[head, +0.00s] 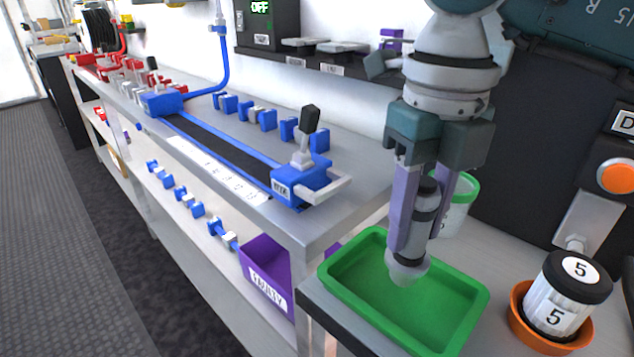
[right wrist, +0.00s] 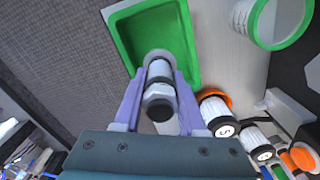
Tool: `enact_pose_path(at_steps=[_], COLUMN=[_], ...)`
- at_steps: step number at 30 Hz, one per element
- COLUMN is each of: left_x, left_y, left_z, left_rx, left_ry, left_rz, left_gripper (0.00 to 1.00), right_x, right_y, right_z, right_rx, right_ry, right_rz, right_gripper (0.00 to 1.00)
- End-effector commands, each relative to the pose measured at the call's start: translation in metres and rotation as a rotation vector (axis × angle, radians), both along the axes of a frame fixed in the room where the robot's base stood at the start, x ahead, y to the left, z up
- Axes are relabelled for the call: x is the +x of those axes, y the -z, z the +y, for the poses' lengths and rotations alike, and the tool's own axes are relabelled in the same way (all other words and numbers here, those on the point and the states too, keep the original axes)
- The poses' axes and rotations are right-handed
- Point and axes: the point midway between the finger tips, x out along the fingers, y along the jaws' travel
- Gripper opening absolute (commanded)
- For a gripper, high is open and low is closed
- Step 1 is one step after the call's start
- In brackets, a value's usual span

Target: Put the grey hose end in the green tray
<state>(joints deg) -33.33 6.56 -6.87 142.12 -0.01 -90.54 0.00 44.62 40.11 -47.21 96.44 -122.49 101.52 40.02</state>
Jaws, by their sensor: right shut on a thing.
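The green tray (head: 455,309) sits at the front end of a grey surface in the head view. My right gripper (head: 418,245) points down over the tray, its two purple fingers shut on the grey hose end (head: 427,215), a grey-white cylinder with black bands. The hose end is upright, its rounded lower tip over the tray; I cannot tell whether it touches the tray floor. In the right wrist view the hose end (right wrist: 159,90) lies between the fingers, with the green tray (right wrist: 191,45) beyond it. My left gripper is not in view.
A jar marked 5 (head: 562,300) stands in an orange dish right of the tray. A green-rimmed white container (head: 462,199) stands behind the gripper. A bench (head: 345,208) with blue fittings is at left, with a purple bin (head: 266,272) below it.

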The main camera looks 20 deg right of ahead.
Motion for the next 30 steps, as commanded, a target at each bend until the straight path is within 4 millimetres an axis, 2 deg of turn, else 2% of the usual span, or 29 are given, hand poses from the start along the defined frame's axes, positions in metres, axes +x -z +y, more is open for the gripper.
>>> enact_pose_path(at_steps=[1,5,17,18,25,30], left_x=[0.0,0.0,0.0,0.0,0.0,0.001], left_y=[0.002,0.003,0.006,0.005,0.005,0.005], left_z=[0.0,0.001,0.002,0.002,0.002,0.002], left_rx=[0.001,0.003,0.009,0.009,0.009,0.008], left_ry=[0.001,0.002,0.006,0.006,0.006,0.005], left_rz=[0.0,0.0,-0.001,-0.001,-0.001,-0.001], left_gripper=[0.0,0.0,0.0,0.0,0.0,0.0], right_x=[-0.001,-0.001,0.0,0.0,0.0,0.0], right_y=[0.011,0.026,0.032,0.03,0.03,0.03], right_z=[0.0,0.0,0.0,0.0,0.0,0.0], right_rx=[0.001,0.0,0.0,0.0,0.0,0.0], right_ry=[0.001,0.0,0.0,0.0,0.0,0.0], right_rz=[0.006,0.004,0.001,0.002,0.002,0.002], right_gripper=[0.0,0.0,0.0,0.43,0.69,0.7])
